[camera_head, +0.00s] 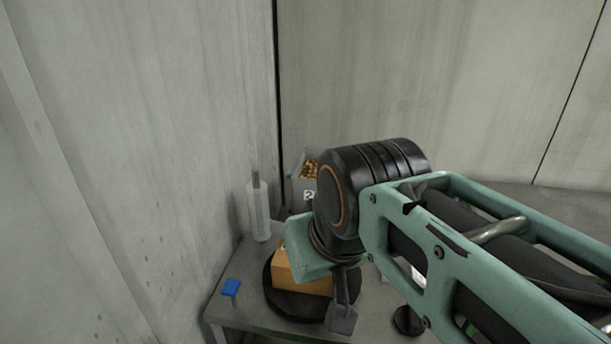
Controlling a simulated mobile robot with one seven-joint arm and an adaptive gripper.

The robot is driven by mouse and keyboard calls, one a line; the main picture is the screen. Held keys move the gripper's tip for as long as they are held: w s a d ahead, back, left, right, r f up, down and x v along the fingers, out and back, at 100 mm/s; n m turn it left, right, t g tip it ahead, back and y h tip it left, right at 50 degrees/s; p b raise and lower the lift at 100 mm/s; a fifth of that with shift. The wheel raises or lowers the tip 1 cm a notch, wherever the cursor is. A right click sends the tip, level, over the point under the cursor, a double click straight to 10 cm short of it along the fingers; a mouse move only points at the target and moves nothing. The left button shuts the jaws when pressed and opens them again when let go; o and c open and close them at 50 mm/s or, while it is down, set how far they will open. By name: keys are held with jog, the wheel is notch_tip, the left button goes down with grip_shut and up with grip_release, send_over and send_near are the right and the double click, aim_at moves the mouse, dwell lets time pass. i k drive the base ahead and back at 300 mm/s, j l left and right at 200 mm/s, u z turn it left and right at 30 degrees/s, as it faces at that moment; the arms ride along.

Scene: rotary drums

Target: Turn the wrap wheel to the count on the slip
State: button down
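A dark round disc (291,304), which looks like the wrap wheel, lies flat on the grey table at the left. An orange-brown box (300,276) stands on it, partly hidden by my arm. My arm comes in from the right and its wrist hangs over the box. Below the wrist a grey, padlock-shaped piece (342,318) shows at the disc's right edge; I cannot tell whether it is part of my gripper. My fingers are not clearly seen. A small white label (309,196) with a dark mark shows behind; I cannot tell whether it is the slip.
A blue piece (231,288) stands at the table's (230,311) left edge. A white roll on a grey post (259,210) stands behind, near the left wall. A grey bin (299,180) of golden items is at the back. A small black round thing (407,320) lies at right.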

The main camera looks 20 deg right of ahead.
aim_at(407, 321)
jog(key=k+l+z, duration=0.1)
jog(key=l+z, duration=0.15)
jog(key=l, duration=0.3)
jog(key=l+z, duration=0.25)
jog(key=l, duration=0.25)
jog(key=k, duration=0.6)
jog(key=i+u, duration=0.2)
jog(key=i, duration=0.25)
jog(key=l+z, duration=0.1)
